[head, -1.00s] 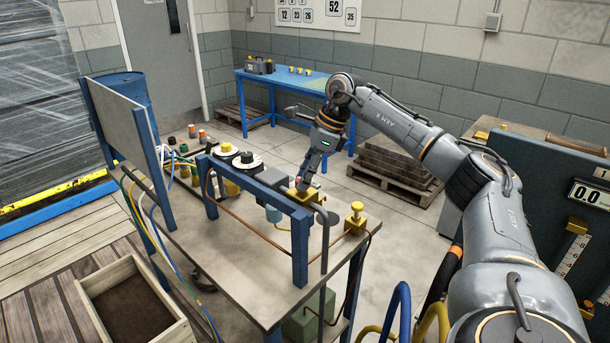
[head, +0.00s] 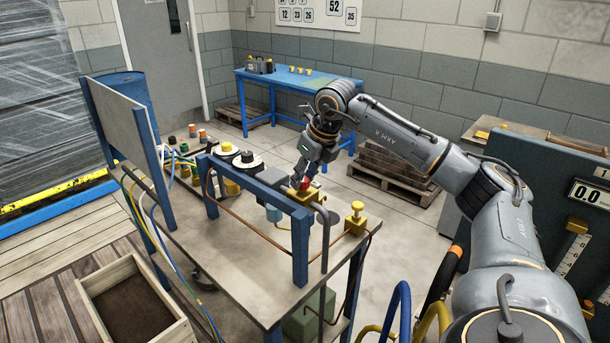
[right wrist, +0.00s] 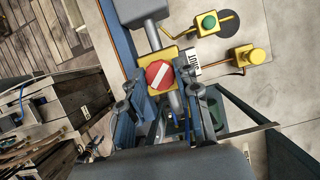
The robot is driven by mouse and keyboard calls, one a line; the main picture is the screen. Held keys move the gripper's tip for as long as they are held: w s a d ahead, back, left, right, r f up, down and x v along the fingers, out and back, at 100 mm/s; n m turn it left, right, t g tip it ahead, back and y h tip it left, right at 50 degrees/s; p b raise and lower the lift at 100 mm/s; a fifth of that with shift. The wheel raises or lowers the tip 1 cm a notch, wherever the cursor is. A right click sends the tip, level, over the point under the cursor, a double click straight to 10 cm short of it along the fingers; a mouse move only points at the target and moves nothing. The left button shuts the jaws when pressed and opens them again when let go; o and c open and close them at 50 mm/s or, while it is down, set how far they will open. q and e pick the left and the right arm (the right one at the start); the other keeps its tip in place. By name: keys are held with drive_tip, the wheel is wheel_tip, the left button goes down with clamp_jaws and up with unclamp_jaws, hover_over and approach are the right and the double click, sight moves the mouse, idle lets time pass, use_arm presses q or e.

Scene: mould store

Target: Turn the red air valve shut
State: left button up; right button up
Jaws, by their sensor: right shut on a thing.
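The red air valve (head: 306,184) sits on a yellow block (head: 297,193) on the metal bench behind the blue frame. In the right wrist view its round red handle (right wrist: 154,83) carries a white bar that lies diagonally. My right gripper (head: 303,181) reaches down from above and is shut on the valve handle. In the right wrist view its two fingers stand on either side of the handle. The fingers partly hide the valve in the head view. My left gripper is in neither view.
A blue frame (head: 262,196) stands in front of the valve. A yellow fitting (head: 355,217) is on the bench to its right, with copper pipe nearby. A grey tube (head: 325,238) stands at the bench edge. An open wooden box (head: 182,331) is at lower left.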

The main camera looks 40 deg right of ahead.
drive_tip(key=m, duration=0.1)
drive_tip(key=m+h, duration=0.1)
drive_tip(key=m, duration=0.1)
drive_tip(key=m+h, duration=0.1)
drive_tip(key=m, duration=0.1)
drive_tip(key=shift+a+g, duration=0.25)
drive_tip(key=shift+g, duration=0.05)
drive_tip(key=shift+m+g+h, duration=0.3)
drive_tip(key=shift+m+h, duration=0.2)
drive_tip(key=shift+m, duration=1.1)
drive_tip(key=o, duration=1.1)
drive_tip(key=shift+w, duration=0.1)
drive_tip(key=shift+o, duration=0.2)
drive_tip(key=v, duration=1.1)
drive_tip(key=shift+r, duration=0.35)
drive_tip(key=shift+a, duration=0.2)
